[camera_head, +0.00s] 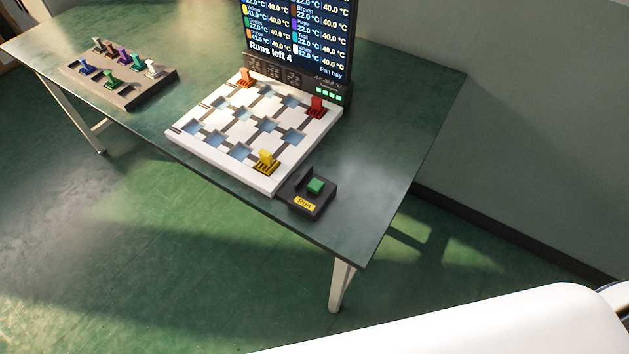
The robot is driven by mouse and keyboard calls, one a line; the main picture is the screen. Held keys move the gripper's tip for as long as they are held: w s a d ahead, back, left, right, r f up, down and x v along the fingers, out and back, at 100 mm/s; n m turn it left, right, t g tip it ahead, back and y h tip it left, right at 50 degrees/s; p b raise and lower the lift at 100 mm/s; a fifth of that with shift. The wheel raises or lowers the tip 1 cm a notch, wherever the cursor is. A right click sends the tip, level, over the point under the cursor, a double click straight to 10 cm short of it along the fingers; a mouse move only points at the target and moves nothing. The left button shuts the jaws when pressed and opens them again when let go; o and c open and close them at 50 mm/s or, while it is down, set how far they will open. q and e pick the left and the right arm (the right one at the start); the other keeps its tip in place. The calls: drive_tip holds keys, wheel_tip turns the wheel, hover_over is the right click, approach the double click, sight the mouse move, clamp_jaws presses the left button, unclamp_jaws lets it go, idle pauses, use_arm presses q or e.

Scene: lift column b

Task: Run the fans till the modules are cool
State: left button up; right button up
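A white fan tray (203,135) with a grid of blue-grey slots lies on the table. An orange module (246,78) stands at its back left, a red module (317,106) at its right and a yellow module (266,160) near its front corner. A dark box with a green button (315,185), labelled "Run", sits beside the front corner. A screen (298,30) behind the tray lists temperatures, cut off at the top, and reads "Runs left 4". A dark rack (130,95) at the left holds several coloured modules. Neither gripper is in view.
The dark green table (385,150) has free room right of the tray and a bare strip between rack and tray. A wall stands behind it. A white part, likely mine, fills the lower right.

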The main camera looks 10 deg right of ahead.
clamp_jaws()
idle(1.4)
